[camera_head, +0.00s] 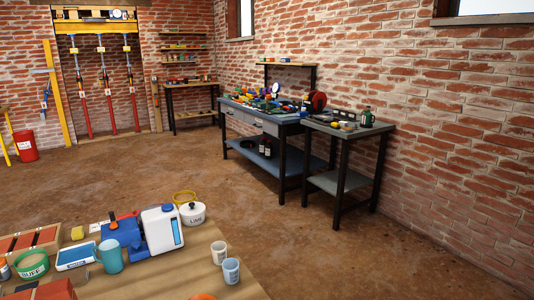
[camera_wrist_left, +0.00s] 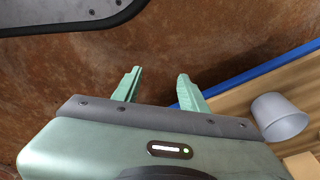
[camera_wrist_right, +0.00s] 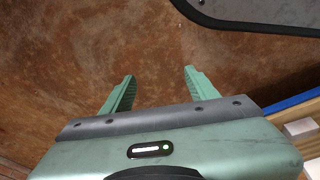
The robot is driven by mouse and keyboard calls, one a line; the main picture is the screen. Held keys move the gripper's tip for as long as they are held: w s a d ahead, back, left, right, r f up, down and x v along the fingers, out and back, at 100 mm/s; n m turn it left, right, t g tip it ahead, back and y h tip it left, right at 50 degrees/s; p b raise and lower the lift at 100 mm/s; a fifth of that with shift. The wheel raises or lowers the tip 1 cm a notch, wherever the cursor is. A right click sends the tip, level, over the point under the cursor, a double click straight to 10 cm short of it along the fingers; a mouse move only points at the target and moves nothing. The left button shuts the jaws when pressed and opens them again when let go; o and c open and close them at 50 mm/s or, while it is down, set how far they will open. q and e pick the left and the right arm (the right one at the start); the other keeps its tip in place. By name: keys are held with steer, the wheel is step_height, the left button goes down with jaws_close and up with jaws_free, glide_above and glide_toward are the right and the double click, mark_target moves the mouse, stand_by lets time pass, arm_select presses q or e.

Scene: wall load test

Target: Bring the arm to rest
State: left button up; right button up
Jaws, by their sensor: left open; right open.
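My left gripper (camera_wrist_left: 158,88) shows in the left wrist view with its two green fingers apart and nothing between them. Brown floor lies beyond its fingertips, and a table edge with a blue strip is to its right. My right gripper (camera_wrist_right: 160,82) shows in the right wrist view, also open and empty over the brown floor. Neither gripper nor arm shows in the head view.
A wooden table (camera_head: 205,262) at the lower left holds a white-and-blue jug (camera_head: 162,230), a white pot (camera_head: 192,213), cups (camera_head: 231,271) and brick trays. A workbench (camera_head: 262,120) and side table (camera_head: 347,130) stand along the brick wall. The floor between is clear.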

arm_select(q)
steer(key=s+a+f+p, duration=0.1)
steer(key=s+p, duration=0.5)
steer(key=s, duration=0.2)
steer(key=s+a+f+g+p, duration=0.1)
steer(key=s+a+p, duration=0.1)
steer(key=s+p, duration=0.4)
steer(key=s, duration=0.3)
steer(key=shift+f, duration=0.25)
arm_select(e)
steer(key=s+d+f, duration=0.1)
steer(key=s, duration=0.7)
steer(key=s+d+f+g, duration=0.1)
steer(key=s+d, duration=0.1)
steer(key=s, duration=0.7)
steer(key=shift+f, duration=0.25)
